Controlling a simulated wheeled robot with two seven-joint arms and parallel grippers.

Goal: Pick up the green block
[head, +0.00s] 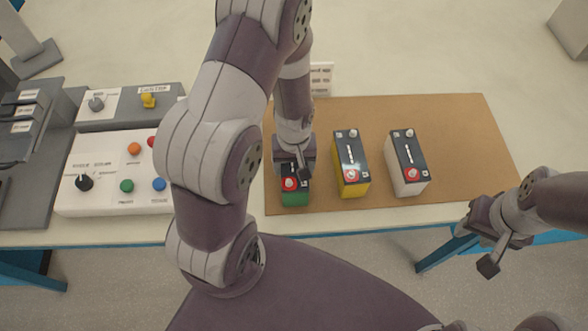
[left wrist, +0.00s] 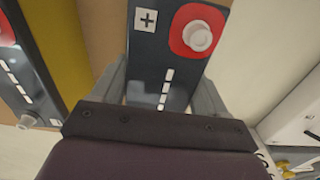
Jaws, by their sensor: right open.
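The green block (head: 295,199) is a battery-shaped block with a dark top and a red terminal, at the left of a row on the brown mat (head: 440,115). My left gripper (head: 298,167) is over it and hides its far part. In the left wrist view the block's dark top (left wrist: 170,60) lies between the two grey fingers, one along each side. Whether they press on it cannot be told. My right gripper (head: 489,258) is open and empty, in front of the table at the right.
A yellow block (head: 351,178) and a white block (head: 406,170) stand to the right of the green one. A white control panel (head: 108,201) with knobs and buttons is at the left. A small white sign (head: 321,78) stands behind the mat. The mat's right end is clear.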

